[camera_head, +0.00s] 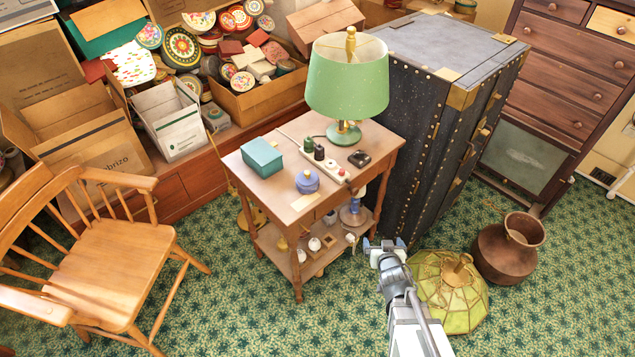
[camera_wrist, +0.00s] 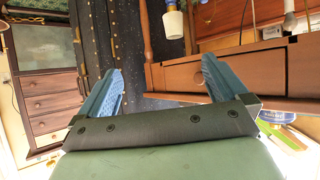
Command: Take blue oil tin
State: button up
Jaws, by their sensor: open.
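The blue oil tin is probably the small round blue container with a pale knob (camera_head: 307,181) near the front of the side table's top (camera_head: 335,190); its small size leaves this unsure. A blue-based object (camera_head: 352,212) with an upright stem stands on the lower shelf. My gripper (camera_head: 384,246) is low, right of the table and in front of the trunk, apart from both containers. In the wrist view, which looks upside down, my gripper (camera_wrist: 158,72) has its blue fingers wide apart with nothing between them. The table's drawer front (camera_wrist: 225,72) lies beyond them.
On the tabletop are a teal box (camera_head: 263,159), a green lamp (camera_head: 347,85) and a power strip (camera_head: 325,165). The dark trunk (camera_head: 420,130) stands behind. A green-yellow lampshade (camera_head: 447,300) and brown pot (camera_head: 500,255) sit beside my arm.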

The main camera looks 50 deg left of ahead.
jog(key=s+a+r+n+y, duration=0.2)
jog(key=s+a+r+y, duration=0.15)
jog(key=a+r, duration=0.35)
jog(key=n+g+y, duration=0.2)
jog(key=y, duration=0.2)
send_near(307, 179)
jog(key=shift+h, duration=0.35)
jog(key=x, duration=0.7)
jog(key=f+x, duration=0.1)
jog(key=x, duration=0.3)
jog(key=shift+w, duration=0.2)
jog(key=c, duration=1.1)
jog(key=shift+r, duration=0.1)
